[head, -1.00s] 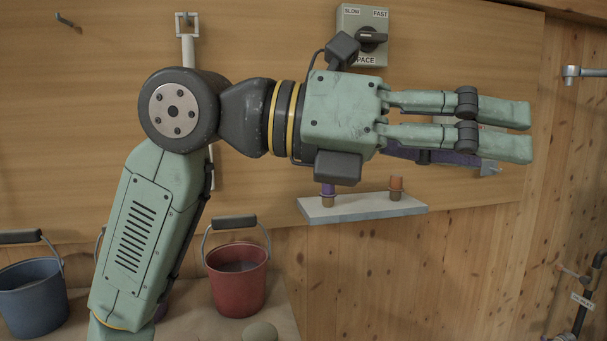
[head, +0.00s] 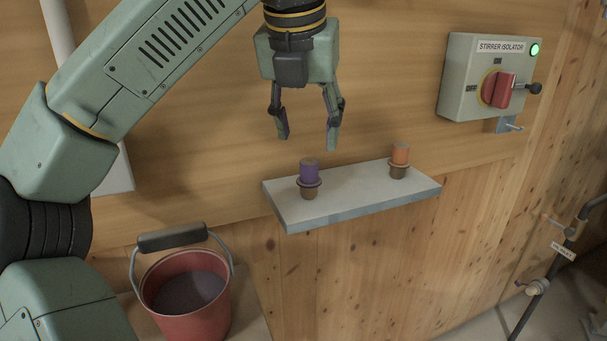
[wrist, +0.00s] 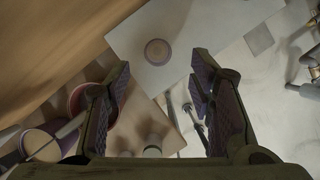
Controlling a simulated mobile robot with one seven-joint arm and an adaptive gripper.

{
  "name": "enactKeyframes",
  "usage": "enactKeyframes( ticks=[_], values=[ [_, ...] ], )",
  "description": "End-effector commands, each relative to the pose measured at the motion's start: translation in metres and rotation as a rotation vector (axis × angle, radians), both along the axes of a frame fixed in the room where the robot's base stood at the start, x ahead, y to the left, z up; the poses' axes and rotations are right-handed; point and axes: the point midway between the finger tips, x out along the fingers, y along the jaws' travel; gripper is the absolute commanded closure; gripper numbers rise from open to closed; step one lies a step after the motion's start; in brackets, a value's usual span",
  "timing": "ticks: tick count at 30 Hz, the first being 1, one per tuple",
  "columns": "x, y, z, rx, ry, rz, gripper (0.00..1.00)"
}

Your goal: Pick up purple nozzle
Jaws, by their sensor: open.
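The purple nozzle (head: 309,172) stands upright on the left part of a pale wall shelf (head: 352,192), with a brown collar and base below its purple top. In the wrist view a round nozzle top with a purplish rim (wrist: 157,52) shows on the shelf, ahead of the gap between the fingers. My gripper (head: 307,141) points down above the purple nozzle, open and empty, with its fingertips apart from it. Both fingers frame the wrist view (wrist: 160,78). An orange nozzle (head: 400,155) stands upright on the right part of the shelf.
A red bucket (head: 190,300) stands below and left of the shelf. A stirrer isolator box (head: 487,78) with a red knob and lit green lamp is on the wall at right. Pipework (head: 548,270) stands at lower right. The shelf is bare between the nozzles.

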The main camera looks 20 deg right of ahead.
Motion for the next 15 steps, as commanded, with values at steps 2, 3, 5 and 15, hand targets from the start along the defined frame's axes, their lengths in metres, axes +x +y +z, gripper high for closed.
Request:
enactKeyframes(
  ticks=[2, 3, 5, 15],
  values=[
    [0.004, -0.003, -0.012, 0.000, 0.004, -0.003, 0.51],
    [0.006, -0.004, -0.017, -0.001, 0.003, -0.002, 0.51],
    [0.008, -0.005, -0.023, -0.002, 0.001, -0.002, 0.51],
    [0.017, -0.007, -0.052, -0.003, 0.004, -0.005, 0.51]
  ],
)
